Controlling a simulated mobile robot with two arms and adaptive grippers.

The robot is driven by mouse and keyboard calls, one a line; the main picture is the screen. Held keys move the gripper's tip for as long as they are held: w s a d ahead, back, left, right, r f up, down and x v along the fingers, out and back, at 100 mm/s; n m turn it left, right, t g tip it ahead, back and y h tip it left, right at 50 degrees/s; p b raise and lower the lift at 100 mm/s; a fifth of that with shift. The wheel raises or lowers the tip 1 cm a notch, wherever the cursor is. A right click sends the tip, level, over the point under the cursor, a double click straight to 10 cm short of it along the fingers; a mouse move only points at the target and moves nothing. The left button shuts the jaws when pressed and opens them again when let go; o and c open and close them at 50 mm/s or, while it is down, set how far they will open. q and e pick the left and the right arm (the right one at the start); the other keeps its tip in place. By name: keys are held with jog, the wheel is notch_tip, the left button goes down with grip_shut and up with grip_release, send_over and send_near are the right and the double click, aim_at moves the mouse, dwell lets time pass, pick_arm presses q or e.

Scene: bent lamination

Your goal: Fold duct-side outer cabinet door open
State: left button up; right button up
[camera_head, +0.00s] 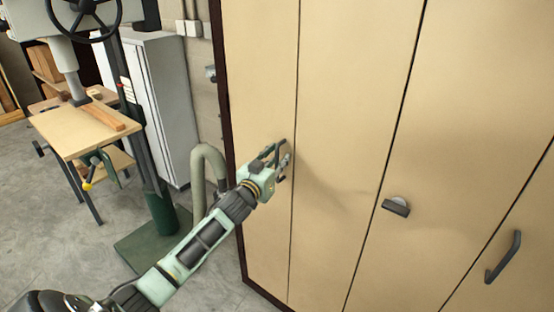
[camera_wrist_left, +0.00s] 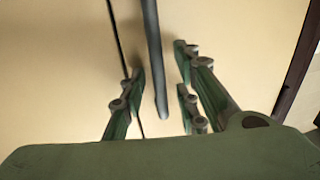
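The tan cabinet's leftmost door (camera_head: 258,70), the panel nearest the grey-green duct hose (camera_head: 203,160), stands flat in line with the panel beside it. My left gripper (camera_head: 279,160) is in front of this door, close to the seam on its right side. In the left wrist view, a dark bar handle (camera_wrist_left: 153,60) runs between the spread fingers of my left gripper (camera_wrist_left: 160,75). Gaps show on both sides of the bar, so the gripper is open around it, not clamped. In the head view the gripper mostly hides this handle. My right gripper is not in view.
Other tan panels carry a grey knob (camera_head: 396,206) and a dark bar handle (camera_head: 503,257). A white cabinet (camera_head: 160,100) and a drill press with a wooden table (camera_head: 85,130) stand at the left. Bare concrete floor (camera_head: 60,235) lies left of my arm.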

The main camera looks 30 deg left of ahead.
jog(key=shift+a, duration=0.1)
pick_arm(q)
grip_shut()
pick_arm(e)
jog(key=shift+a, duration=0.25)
pick_arm(q)
jog(key=shift+s, duration=0.1)
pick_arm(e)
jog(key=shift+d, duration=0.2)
